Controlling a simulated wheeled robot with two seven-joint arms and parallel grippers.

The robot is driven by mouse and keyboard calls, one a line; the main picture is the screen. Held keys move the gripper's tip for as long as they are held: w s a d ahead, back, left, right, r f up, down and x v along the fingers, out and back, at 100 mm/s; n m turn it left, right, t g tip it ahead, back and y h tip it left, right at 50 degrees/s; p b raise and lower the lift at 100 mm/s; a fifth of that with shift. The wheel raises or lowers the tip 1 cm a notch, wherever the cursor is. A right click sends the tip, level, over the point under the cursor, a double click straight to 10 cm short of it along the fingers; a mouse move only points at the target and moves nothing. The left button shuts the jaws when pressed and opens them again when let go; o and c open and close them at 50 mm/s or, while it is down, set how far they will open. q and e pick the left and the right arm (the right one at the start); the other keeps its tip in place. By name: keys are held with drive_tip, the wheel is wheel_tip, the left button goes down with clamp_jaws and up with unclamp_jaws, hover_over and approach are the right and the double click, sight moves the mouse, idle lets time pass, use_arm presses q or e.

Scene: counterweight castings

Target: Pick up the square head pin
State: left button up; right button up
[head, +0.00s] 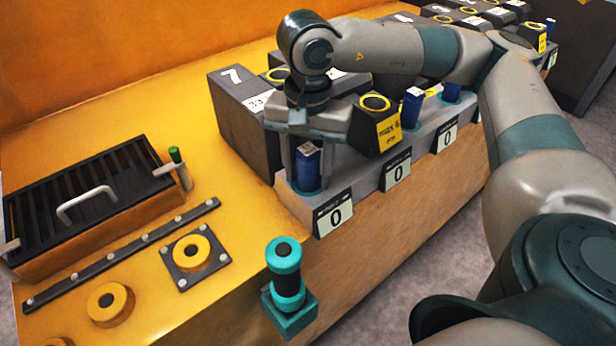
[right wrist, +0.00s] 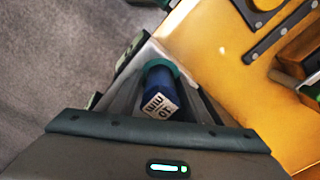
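A blue pin with a square, pale top marked "10" (head: 308,168) stands upright in a teal round socket on the grey ledge. It also shows in the right wrist view (right wrist: 158,92), its top facing the camera. My right gripper (head: 309,180) points down with one finger on each side of this pin. The fingers look open, with narrow gaps beside the pin; contact is hard to judge. Similar blue pins (head: 412,106) and (head: 452,90) stand in sockets farther along the ledge. My left gripper is not in view.
Dark weights (head: 238,118) stand behind the ledge, with a yellow-tagged one (head: 375,130) close beside my right gripper. Displays reading 0 (head: 335,215) line its front. A teal post (head: 286,275) sits at the yellow bench edge. A slatted black tray (head: 75,190) lies left.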

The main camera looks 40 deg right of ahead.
clamp_jaws()
drive_tip(key=shift+r, duration=0.1)
